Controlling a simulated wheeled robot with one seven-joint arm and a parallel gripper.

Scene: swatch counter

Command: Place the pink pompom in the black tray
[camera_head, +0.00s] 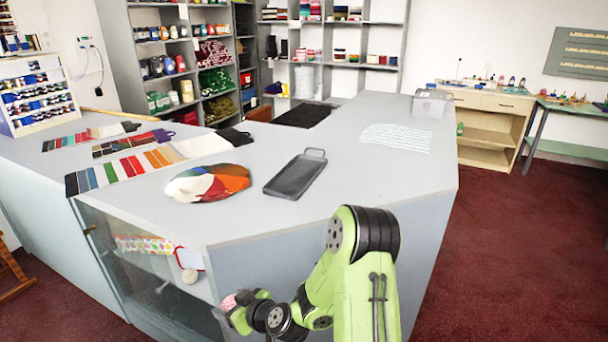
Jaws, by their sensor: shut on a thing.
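The pink pompom (228,303) is held at the end of my gripper (236,301), low in front of the counter's front face and below its top. My gripper is shut on it; the fingers are small here and partly hide it. The black tray (296,175) is a flat, dark rectangle with a handle at its far end. It lies on the grey counter top, above and to the right of my gripper in the picture, and looks empty.
A colourful palette-like piece (208,184) lies left of the tray, and swatch strips (140,163) lie farther left. The counter top (370,185) is clear right of the tray.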

